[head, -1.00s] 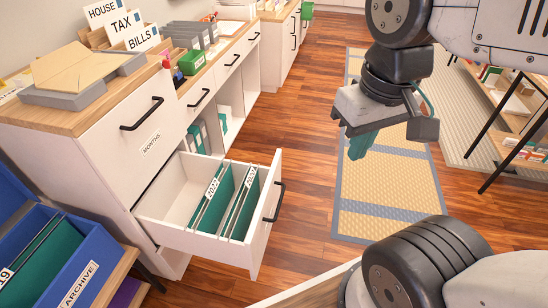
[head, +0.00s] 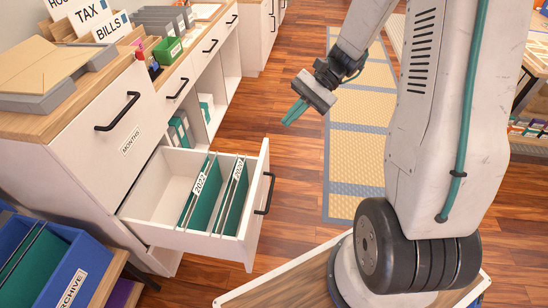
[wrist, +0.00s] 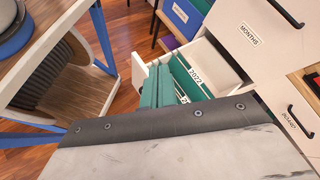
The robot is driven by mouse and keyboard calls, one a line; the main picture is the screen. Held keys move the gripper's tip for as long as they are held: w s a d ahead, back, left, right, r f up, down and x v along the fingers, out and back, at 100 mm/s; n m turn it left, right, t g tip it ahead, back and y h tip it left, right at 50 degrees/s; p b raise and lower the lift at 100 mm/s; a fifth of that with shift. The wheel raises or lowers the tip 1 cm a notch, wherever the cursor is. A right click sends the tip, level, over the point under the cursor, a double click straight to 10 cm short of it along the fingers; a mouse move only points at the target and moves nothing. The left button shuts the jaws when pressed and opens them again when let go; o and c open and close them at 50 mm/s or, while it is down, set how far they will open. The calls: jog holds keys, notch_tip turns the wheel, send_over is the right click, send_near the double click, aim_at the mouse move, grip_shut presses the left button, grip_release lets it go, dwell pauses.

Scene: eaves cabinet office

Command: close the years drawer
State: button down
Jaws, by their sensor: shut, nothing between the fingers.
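The open drawer (head: 150,232) stands pulled out of the white cabinet, below the drawer labelled MONTHS (head: 115,128). It holds green hanging folders (head: 207,200) with year tabs, one reading 2022. Its black handle (head: 265,193) is on the front panel at the right. My gripper (head: 294,113) is shut and empty, in the air beyond the drawer's front and to its upper right, apart from it. In the wrist view the drawer (wrist: 205,62) lies ahead of my green fingers (wrist: 167,90), which partly cover it.
A blue ARCHIVE box (head: 75,262) with green folders stands at the lower left, near the open drawer. The cabinet top (head: 95,100) carries trays and card dividers. Wooden floor (head: 285,165) is clear right of the drawer, beside a yellow mat (head: 360,150).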

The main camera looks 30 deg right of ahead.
jog(key=w+d+f+m+t+y, duration=0.2)
jog(key=d+f+m+t, duration=0.15)
jog(key=f, duration=0.35)
jog(key=w+d+f+m+t+y, duration=0.2)
jog(key=w+d+f+m, duration=0.15)
jog(key=f, duration=0.35)
jog(key=m+t+h, duration=0.1)
jog(key=m+t, duration=0.6)
jog(key=m, duration=0.1)
send_near(265, 157)
jog(key=x, duration=0.5)
jog(key=shift+w+a, duration=0.1)
jog(key=shift+a, duration=0.05)
jog(key=shift+x, duration=0.75)
